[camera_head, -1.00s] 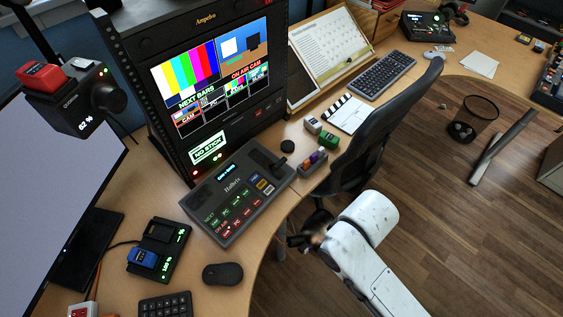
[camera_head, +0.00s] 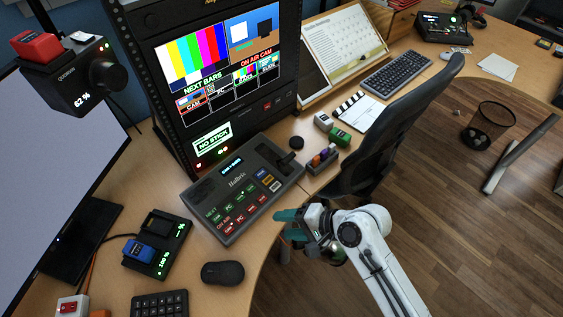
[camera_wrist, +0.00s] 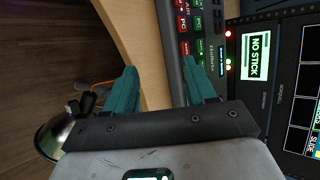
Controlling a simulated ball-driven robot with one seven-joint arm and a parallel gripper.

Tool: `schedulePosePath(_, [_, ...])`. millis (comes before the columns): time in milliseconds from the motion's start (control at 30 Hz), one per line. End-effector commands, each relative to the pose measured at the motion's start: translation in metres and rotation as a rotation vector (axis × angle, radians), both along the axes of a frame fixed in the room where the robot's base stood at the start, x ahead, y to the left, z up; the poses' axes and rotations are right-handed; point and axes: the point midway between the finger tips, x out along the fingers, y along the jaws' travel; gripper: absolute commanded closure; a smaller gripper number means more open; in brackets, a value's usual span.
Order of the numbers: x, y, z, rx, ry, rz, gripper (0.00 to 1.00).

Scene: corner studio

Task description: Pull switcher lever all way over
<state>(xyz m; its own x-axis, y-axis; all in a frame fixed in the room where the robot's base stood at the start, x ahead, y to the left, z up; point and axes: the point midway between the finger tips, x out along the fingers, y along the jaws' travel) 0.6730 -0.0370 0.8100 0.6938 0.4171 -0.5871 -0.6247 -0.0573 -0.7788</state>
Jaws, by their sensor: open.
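The grey switcher panel (camera_head: 205,192) lies on the desk below the monitor rack, with rows of red, green and coloured buttons and a small blue display. Its dark lever (camera_head: 284,157) is at the panel's far right part; its exact tilt is hard to tell. My gripper (camera_head: 284,225) has teal fingers and is open and empty, near the desk edge to the lower right of the panel, apart from the lever. In the wrist view my gripper (camera_wrist: 160,66) shows both fingers spread, with part of the panel (camera_wrist: 195,28) beyond them. The lever is not visible there.
The rack monitor (camera_head: 225,60) reads NEXT BARS and ON AIR CAM, above a NO STICK sign (camera_head: 212,139). A mouse (camera_head: 223,272) lies in front.

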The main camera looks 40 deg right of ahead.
Motion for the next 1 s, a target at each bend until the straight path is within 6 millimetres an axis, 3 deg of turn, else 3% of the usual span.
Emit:
schedulePosePath(33, [0.015, -0.007, -0.008, 0.157, -0.023, -0.129, 0.40])
schedulePosePath(200, [0.053, -0.049, -0.001, 0.771, -0.096, -0.547, 0.23])
schedulePosePath(333, [0.065, -0.088, 0.001, 1.169, -0.137, -0.767, 0.11])
schedulePosePath(433, [0.067, -0.110, 0.001, 1.373, -0.161, -0.865, 0.09])
schedulePosePath(667, [0.075, -0.125, 0.003, 1.514, -0.175, -0.923, 0.09])
schedulePosePath(1000, [0.133, -0.126, 0.004, 1.508, -0.174, -0.918, 0.09])
